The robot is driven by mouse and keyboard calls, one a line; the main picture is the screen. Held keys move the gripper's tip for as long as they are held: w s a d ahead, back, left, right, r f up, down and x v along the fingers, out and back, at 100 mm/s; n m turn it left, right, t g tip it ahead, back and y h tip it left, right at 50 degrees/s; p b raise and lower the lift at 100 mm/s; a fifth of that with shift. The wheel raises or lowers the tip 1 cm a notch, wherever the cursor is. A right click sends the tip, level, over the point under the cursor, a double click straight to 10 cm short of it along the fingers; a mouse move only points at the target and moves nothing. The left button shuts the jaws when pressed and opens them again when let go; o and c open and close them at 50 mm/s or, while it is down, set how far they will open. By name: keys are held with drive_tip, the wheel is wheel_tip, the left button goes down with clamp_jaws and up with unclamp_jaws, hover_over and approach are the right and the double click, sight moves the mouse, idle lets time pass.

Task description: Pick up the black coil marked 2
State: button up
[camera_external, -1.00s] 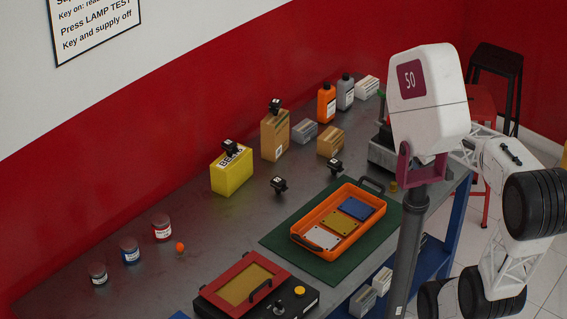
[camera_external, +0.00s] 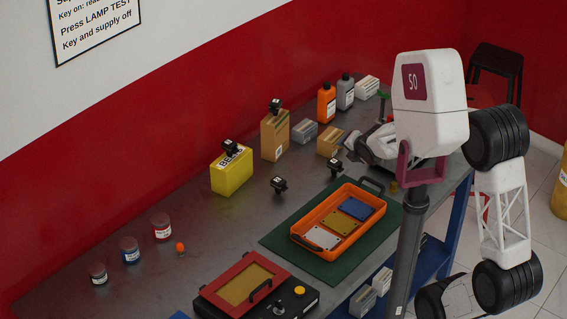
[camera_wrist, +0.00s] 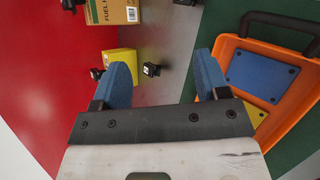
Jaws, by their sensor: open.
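Several black coils with small white labels are in view; I cannot read which is marked 2. In the external view one coil (camera_external: 278,184) stands on the bench, another coil (camera_external: 335,166) stands further back, one (camera_external: 230,147) is on the yellow box (camera_external: 232,173), and one (camera_external: 275,105) is on the cardboard box (camera_external: 275,137). My gripper (camera_wrist: 163,72) is open and empty, with blue fingers. In the wrist view a bench coil (camera_wrist: 152,69) appears between the fingers, below and apart from them. In the external view my gripper is partly hidden near the further bench coil.
An orange tray (camera_external: 298,238) with coloured plates lies on a green mat (camera_external: 285,250). Bottles and small boxes stand at the back. Jars (camera_external: 130,250) and a red-framed panel (camera_external: 215,280) are nearer. A post with a white head (camera_external: 430,100) stands in front.

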drive_tip(key=w+a+f+n+y, duration=0.2)
drive_tip(key=a+f+n+y, duration=0.1)
drive_tip(key=a+f+n, duration=0.6)
drive_tip(key=n+y, duration=0.3)
drive_tip(key=n, duration=0.4)
approach(283, 182)
drive_tip(key=x, duration=0.3)
drive_tip(key=shift+w+a+f, duration=0.1)
drive_tip(key=shift+a+f, duration=0.1)
drive_tip(key=shift+a, duration=0.15)
drive_tip(key=shift+x, duration=1.3)
drive_tip(key=shift+x, duration=2.6)
drive_tip(key=shift+c, duration=0.5)
drive_tip(key=c, duration=1)
